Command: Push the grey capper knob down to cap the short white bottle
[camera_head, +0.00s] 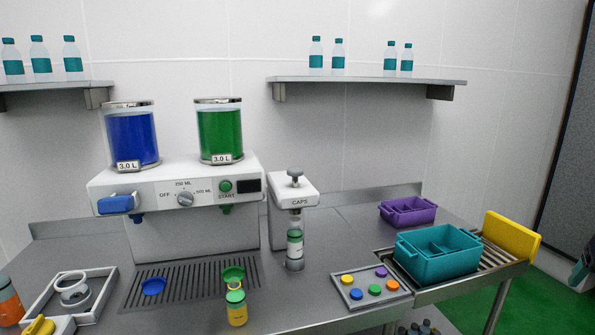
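The white capper (293,203), marked CAPS, stands to the right of the filling machine. Its grey knob (295,174) sits on a short stem above the capper's top, raised clear of it. A short bottle (295,248) with a white body and a dark green band stands upright under the capper head, on a small round grey base (295,266). The bottle's top is close under the head, and I cannot tell whether a cap is on it. My gripper is not in view.
The filling machine (175,186) with blue and green tanks stands left of the capper. A small yellow bottle (237,315) stands in front. A tray (350,297) of coloured caps, a teal crate (440,265) and a purple crate (408,216) are right. Counter around the capper's front is clear.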

